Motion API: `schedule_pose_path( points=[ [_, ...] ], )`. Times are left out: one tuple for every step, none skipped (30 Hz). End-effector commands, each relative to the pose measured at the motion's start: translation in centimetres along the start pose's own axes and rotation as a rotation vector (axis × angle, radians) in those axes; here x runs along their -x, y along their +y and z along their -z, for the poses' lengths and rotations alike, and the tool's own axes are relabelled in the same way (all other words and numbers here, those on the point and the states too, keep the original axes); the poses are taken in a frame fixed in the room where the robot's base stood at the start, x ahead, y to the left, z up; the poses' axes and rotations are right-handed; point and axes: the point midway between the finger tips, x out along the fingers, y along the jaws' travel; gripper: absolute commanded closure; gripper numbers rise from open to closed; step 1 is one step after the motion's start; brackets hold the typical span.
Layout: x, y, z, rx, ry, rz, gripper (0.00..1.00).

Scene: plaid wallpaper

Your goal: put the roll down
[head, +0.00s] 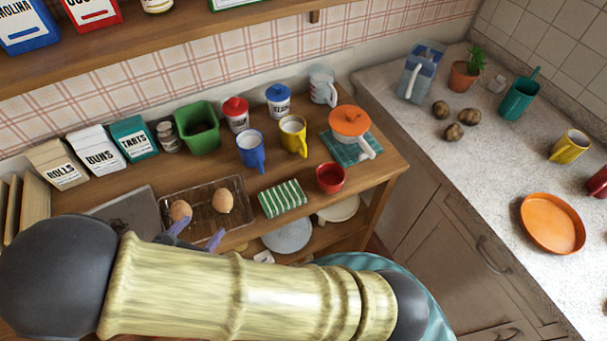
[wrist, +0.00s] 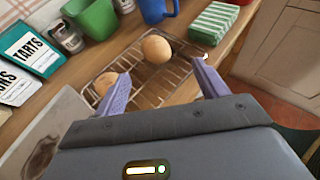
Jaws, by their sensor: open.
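Two round tan rolls lie apart on a dark wire rack (head: 203,222) on the wooden counter. The left roll (head: 180,210) and the right roll (head: 223,200) show in the head view. In the wrist view one roll (wrist: 157,48) sits beyond my fingertips and the other roll (wrist: 105,83) sits by the left finger, partly hidden. My gripper (head: 200,233) is open at the near edge of the rack; its two purple fingers (wrist: 163,84) are spread. I cannot tell whether the tan patch low between them is bread or wood.
A green-striped cloth (head: 283,198) and a red bowl (head: 330,178) lie right of the rack. Blue (head: 250,149) and yellow (head: 293,135) mugs and a green tub (head: 198,127) stand behind. A grey board (head: 122,212) is at left.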

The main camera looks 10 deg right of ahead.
Motion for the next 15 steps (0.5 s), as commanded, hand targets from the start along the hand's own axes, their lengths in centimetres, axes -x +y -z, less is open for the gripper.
schedule_pose_path(
  points=[
    [-0.8, -0.6, -0.6, -0.03, 0.021, 0.037, 0.28],
    [-1.3, -1.0, -0.9, -0.052, 0.038, 0.063, 0.28],
    [-2.1, -1.7, -1.5, -0.089, 0.064, 0.106, 0.28],
    [-2.7, -2.4, -1.9, -0.122, 0.088, 0.144, 0.28],
    [-3.4, -3.1, -2.4, -0.159, 0.112, 0.184, 0.28],
    [-4.3, -4.2, -2.9, -0.214, 0.148, 0.241, 0.28],
    [-4.9, -5.0, -3.4, -0.257, 0.176, 0.285, 0.28],
    [-5.5, -5.9, -3.8, -0.303, 0.202, 0.33, 0.28],
    [-6.2, -7.0, -4.3, -0.367, 0.238, 0.388, 0.28],
    [-6.6, -7.8, -4.6, -0.416, 0.264, 0.43, 0.28],
    [-7.0, -8.5, -5.0, -0.465, 0.288, 0.471, 0.28],
    [-7.5, -9.6, -5.4, -0.532, 0.319, 0.525, 0.28],
    [-7.8, -10.3, -5.7, -0.584, 0.342, 0.564, 0.28],
    [-8.1, -11.0, -6.0, -0.637, 0.363, 0.602, 0.28],
    [-8.4, -11.9, -6.4, -0.71, 0.39, 0.652, 0.28]
  ],
)
